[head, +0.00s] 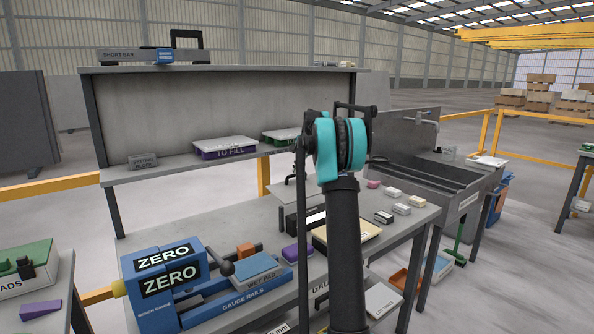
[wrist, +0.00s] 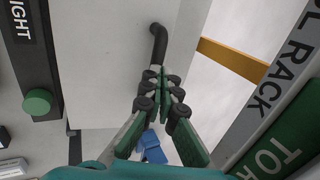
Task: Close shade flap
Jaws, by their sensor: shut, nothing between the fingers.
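A pale grey flat panel, which looks like the shade flap (wrist: 105,60), fills the upper middle of the wrist view. A dark bent rod (wrist: 159,40) stands against it. In the head view a small grey plate, apparently the same flap (head: 284,191), shows left of my arm and partly behind it. My gripper (wrist: 155,74) has its green fingers together with nothing between them. Its tips are at the rod's lower end; I cannot tell whether they touch. In the head view my arm hides the gripper.
A black strip (wrist: 40,60) with a green knob and a label ending in "IGHT" lies at left in the wrist view. A green box (wrist: 275,145) is at lower right. Blue gauge rails (head: 235,295) and a shelf (head: 190,168) are left of my arm; a sink (head: 430,175) is right.

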